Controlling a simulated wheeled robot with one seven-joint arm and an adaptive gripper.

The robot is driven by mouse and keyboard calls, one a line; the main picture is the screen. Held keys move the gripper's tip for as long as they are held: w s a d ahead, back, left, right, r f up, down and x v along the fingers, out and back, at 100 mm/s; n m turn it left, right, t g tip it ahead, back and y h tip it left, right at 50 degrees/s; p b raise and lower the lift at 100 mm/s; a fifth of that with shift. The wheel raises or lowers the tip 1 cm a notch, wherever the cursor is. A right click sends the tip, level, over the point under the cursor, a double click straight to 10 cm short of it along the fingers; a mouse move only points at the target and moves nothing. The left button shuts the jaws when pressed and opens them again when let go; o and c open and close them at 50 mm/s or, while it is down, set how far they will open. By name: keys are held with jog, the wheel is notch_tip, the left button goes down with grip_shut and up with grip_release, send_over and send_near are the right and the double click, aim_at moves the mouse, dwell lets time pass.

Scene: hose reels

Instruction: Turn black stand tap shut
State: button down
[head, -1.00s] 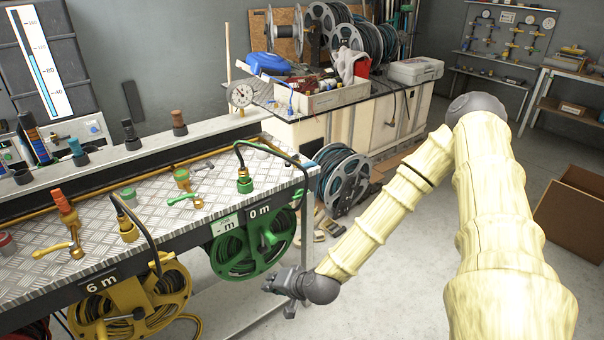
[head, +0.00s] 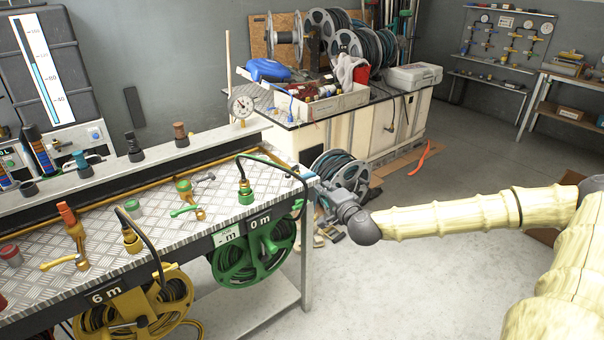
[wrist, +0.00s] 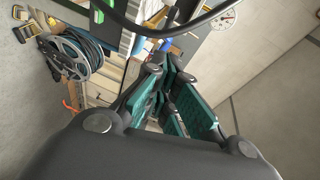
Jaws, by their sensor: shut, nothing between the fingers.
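I cannot pick out a black stand tap for certain. Small taps stand on the metal bench (head: 150,238) in the head view: one with a yellow lever (head: 60,262), one with a green lever (head: 184,211), and a grey lever (head: 204,178) behind the green one. Black (head: 133,146) and brown (head: 181,134) upright fittings stand on the back ledge. My gripper (head: 335,203) is just off the bench's right end corner, apart from the taps, shut and empty. Its teal-padded fingers (wrist: 178,98) show in the wrist view.
A black hose arches from a green connector (head: 245,192) to the bench's right end, close to my gripper. Green (head: 245,262) and yellow (head: 178,290) hose reels hang below the bench front. A grey reel (head: 343,172) stands behind. The floor at right is mostly clear.

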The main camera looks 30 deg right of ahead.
jog(key=p, duration=0.2)
send_near(295, 168)
jog(key=w+d, duration=0.2)
jog(key=w, duration=0.1)
jog(key=shift+w+a+f+p, duration=0.4)
jog(key=shift+w+f, duration=0.1)
jog(key=shift+w, duration=0.3)
jog(key=shift+a, duration=0.1)
jog(key=shift+h, duration=0.3)
jog(key=shift+w+a+m+b, duration=0.1)
jog(key=shift+a+m+b, duration=0.05)
jog(key=shift+m+b, duration=0.2)
